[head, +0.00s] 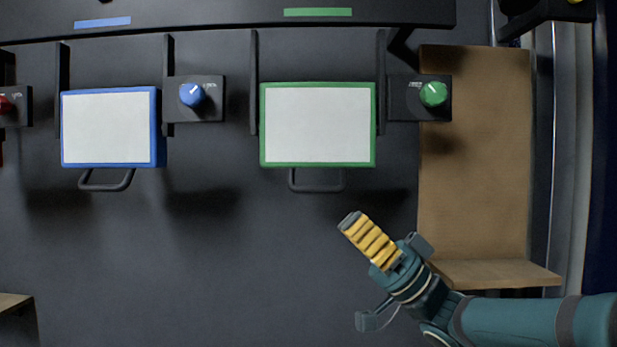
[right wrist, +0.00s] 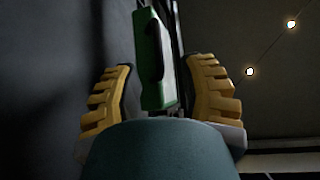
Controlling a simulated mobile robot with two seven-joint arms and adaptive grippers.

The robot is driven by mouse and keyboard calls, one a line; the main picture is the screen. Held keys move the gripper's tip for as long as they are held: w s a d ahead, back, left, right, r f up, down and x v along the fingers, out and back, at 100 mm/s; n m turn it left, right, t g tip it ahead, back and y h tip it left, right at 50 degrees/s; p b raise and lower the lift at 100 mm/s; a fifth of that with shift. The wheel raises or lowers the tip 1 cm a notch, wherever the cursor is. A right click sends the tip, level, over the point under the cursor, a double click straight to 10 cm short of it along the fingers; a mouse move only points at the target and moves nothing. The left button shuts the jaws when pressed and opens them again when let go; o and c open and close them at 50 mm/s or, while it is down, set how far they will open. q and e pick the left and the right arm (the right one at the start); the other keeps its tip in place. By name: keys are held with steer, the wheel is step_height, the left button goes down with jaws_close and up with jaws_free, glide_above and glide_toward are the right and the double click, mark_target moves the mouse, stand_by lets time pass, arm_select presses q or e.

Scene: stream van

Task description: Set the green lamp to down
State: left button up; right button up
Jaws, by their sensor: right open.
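The green lamp (head: 318,125) is a flat white panel in a green frame, right of the middle in the head view. A dark handle (head: 317,186) hangs at its lower edge. The lamp's green edge also shows in the right wrist view (right wrist: 150,60), between the fingers but farther off. A green knob (head: 433,94) with a white pointer sits right of the lamp. My right gripper (head: 352,222) is open and empty, below and right of the handle and apart from it. My left gripper is in neither view.
A blue-framed lamp (head: 108,128) with its own handle and a blue knob (head: 192,95) is to the left. A red knob (head: 5,104) shows at the left edge. A brown board (head: 475,180) stands at the right. The wall below the lamps is clear.

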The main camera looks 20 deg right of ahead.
mark_target(318, 138)
steer(key=p+x, duration=0.1)
steer(key=x, duration=0.8)
steer(key=shift+w+a+r+p, duration=0.1)
steer(key=shift+w+p, duration=0.05)
steer(key=shift+p, duration=0.15)
jaws_close()
